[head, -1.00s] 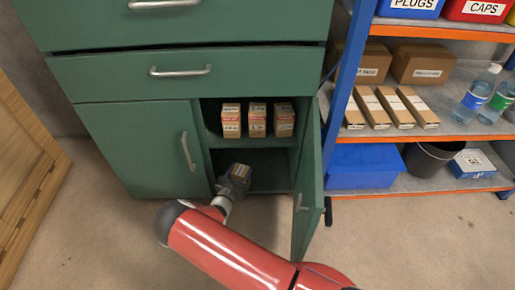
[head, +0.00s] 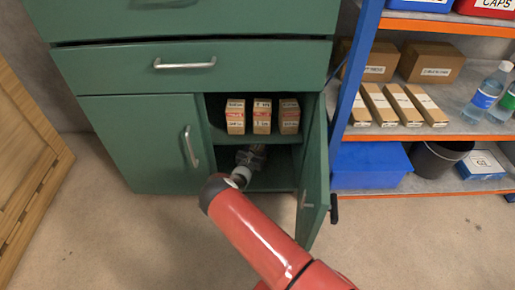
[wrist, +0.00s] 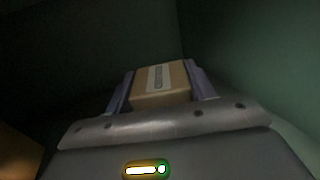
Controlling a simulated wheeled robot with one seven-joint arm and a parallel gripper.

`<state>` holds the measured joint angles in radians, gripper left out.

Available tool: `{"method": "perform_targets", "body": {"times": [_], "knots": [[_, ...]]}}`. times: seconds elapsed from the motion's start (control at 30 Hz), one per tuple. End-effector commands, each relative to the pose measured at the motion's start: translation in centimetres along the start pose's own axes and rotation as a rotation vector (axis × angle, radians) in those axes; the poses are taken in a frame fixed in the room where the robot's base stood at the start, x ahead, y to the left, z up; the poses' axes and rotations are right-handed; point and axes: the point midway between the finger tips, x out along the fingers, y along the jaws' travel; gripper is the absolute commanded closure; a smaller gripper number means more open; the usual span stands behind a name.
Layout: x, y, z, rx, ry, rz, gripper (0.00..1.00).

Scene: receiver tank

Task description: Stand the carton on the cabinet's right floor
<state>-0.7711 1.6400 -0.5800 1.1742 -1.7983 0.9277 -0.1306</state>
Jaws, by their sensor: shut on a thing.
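The green cabinet (head: 135,145) has its right door (head: 314,180) open. My gripper (head: 252,153) reaches into the lower space of the right compartment, below the shelf. In the wrist view my gripper (wrist: 161,84) is shut on a brown carton (wrist: 160,90) with a pale label, one finger on each side. The carton is hidden in the head view. The cabinet's right floor (head: 270,182) shows partly in front of and beside my gripper. I cannot tell whether the carton touches the floor.
Three small cartons (head: 262,117) stand on the shelf above my gripper. The open door stands close to the right of my arm. A rack with a blue bin (head: 370,166) stands further right. A wooden panel (head: 22,165) is at the left.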

Motion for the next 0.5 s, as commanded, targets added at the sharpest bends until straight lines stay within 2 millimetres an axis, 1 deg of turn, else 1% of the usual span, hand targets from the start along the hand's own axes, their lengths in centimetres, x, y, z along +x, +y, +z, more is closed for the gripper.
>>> {"method": "perform_targets", "body": {"times": [0.17, 0.33, 0.37, 0.5], "knots": [[0.03, 0.03, 0.20, 0.001, -0.002, 0.000, 0.91], [0.02, 0.03, -0.33, 0.001, -0.002, 0.000, 0.91], [0.02, 0.02, -0.18, 0.001, -0.002, 0.000, 0.42], [0.01, 0.01, -0.16, 0.001, -0.001, -0.001, 0.24]]}}
